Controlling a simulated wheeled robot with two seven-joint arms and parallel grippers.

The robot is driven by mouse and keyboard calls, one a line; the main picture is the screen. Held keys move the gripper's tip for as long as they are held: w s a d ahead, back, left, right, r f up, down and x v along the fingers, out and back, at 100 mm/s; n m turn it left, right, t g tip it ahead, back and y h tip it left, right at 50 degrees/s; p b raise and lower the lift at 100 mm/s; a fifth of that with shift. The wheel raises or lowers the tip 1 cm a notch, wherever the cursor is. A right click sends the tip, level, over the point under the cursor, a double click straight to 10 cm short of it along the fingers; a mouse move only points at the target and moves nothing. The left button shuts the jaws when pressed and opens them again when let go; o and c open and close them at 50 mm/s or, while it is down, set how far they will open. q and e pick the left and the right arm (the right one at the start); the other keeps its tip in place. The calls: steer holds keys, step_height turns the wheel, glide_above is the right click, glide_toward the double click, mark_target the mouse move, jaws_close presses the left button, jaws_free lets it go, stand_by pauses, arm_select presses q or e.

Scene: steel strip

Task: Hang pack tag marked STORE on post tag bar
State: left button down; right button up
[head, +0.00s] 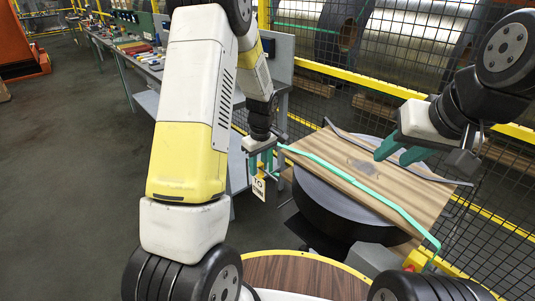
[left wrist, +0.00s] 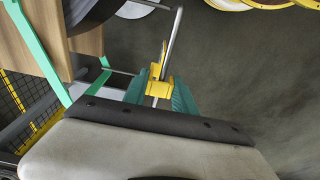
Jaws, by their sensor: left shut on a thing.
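The pack tag (head: 259,189) is a small pale card with dark lettering; "TO" is readable and the line below is blurred. It hangs upright under my left gripper (head: 262,162), whose green fingers are shut on its top. In the left wrist view, the fingers (left wrist: 158,92) close around a yellow piece (left wrist: 158,84), seemingly part of the tag or its holder. A grey rod (left wrist: 174,40) runs past this piece; I cannot tell whether they touch or whether it is the post tag bar. My right gripper (head: 400,152) is open and empty above the wooden board.
The wooden board (head: 330,158) lies on a dark round coil (head: 330,207), with a green strip (head: 350,178) across it. A wire mesh fence (head: 400,60) with yellow rails stands behind. A workbench (head: 125,55) with tools is at the back left. Floor at left is clear.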

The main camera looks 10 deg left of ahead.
arm_select(q)
steer(key=c, duration=0.9)
jaws_free()
steer(key=r, duration=0.8)
steer(key=shift+s+d+r, duration=0.15)
steer(key=shift+s+d, duration=0.15)
steer(key=shift+s, duration=0.05)
steer(key=s+r+m+t+h, duration=0.1)
steer(key=s+r+m, duration=0.2)
steer(key=s+r, duration=0.3)
steer(key=s+d+r+m+t+h, duration=0.1)
steer(key=s+r+m, duration=0.3)
steer(key=s, duration=0.6)
steer(key=s+d+r+m+t+h, duration=0.1)
steer(key=s+r+m+t, duration=0.2)
steer(key=s+r, duration=0.5)
steer(key=shift+s+d+r+m, duration=0.15)
steer(key=shift+d+r+m, duration=0.1)
steer(key=shift+m, duration=0.25)
